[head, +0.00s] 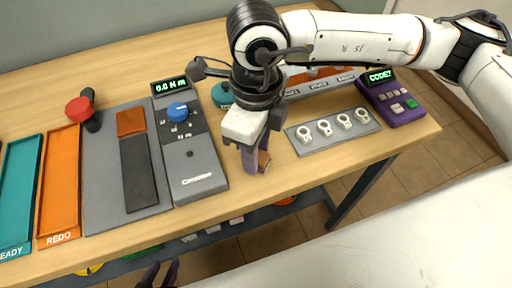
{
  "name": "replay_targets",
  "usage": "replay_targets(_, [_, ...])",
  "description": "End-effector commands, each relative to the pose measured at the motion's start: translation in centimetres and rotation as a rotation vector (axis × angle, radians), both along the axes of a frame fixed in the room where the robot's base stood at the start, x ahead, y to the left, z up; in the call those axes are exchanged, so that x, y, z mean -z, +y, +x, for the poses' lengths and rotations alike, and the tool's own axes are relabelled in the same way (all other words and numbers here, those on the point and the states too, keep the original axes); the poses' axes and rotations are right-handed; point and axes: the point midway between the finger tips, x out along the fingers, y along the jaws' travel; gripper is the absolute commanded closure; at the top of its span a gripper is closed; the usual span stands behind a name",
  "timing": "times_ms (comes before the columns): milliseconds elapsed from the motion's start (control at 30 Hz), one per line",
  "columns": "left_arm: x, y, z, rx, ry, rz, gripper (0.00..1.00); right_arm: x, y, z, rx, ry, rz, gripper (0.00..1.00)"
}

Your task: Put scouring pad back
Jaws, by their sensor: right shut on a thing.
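My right gripper (256,156) is low over the table, right of the grey torque tester (197,181). It is shut on a small brown piece, which looks like the scouring pad (264,160); the fingers hide most of it. I cannot tell whether it touches the table. A grey mat (98,180) on the left bears a rust-brown square (131,122) and a long dark strip (139,173). My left gripper (160,273) shows only its dark fingertips at the bottom edge. They are apart with nothing visible between them.
An orange REDO tray (60,185) and a teal tray (18,190) stand left. A red-knobbed tool (79,109) lies behind. A plate with several white rings (333,130) and a purple code box (395,102) are right.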

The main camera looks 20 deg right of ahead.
Motion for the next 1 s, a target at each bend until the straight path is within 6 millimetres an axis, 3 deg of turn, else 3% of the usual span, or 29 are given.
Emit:
replay_targets(333, [0.6, 0.0, 0.1, -0.001, -0.003, 0.000, 0.69, 0.6, 0.0, 0.1, 0.000, -0.002, 0.001, 0.91])
replay_targets(367, [0.3, 0.0, 0.1, 0.000, -0.004, 0.001, 0.69, 0.4, 0.0, 0.1, 0.000, -0.002, 0.001, 0.66])
replay_targets(467, [0.2, 0.0, 0.2, 0.000, -0.005, 0.000, 0.69, 0.3, 0.0, 0.0, 0.000, -0.001, 0.000, 0.51])
replay_targets(800, [-0.5, -0.2, 0.3, 0.001, -0.011, -0.003, 0.69, 0.0, 0.0, 0.0, 0.000, -0.001, 0.000, 0.51])
replay_targets(1000, [-0.2, -0.2, 0.4, 0.001, -0.012, -0.003, 0.69, -2.4, 0.1, 0.2, 0.000, -0.008, 0.002, 0.51])
